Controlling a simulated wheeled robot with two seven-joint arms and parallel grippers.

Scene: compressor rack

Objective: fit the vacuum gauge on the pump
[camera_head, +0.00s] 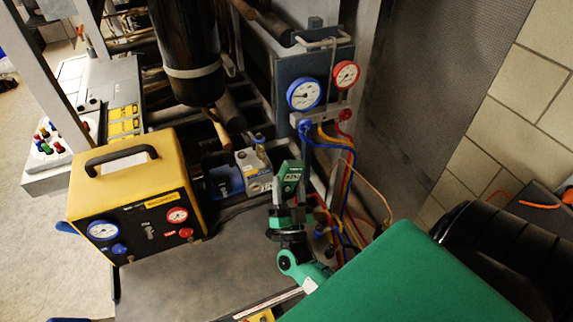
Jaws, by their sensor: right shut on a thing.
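The vacuum gauge (290,177) is a small green device with a little display, held upright. My right gripper (287,207) comes in from the lower right and is shut on the gauge's lower part; the fingers hide its bottom end. The pump (227,181) is a low blue and dark unit with a light grey metal block (254,165) at its right end. It stands on the rack just left of the gauge. In the picture a small gap shows between the gauge and the block; how far apart they are in depth is unclear. My left gripper is not in view.
A yellow machine (135,190) with gauges stands left of the pump. A manifold (320,118) with blue and red gauges hangs behind, its coloured hoses (345,190) dropping close to my right gripper. A black cylinder (188,60) stands at the back. The grey front surface (190,275) is mostly clear.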

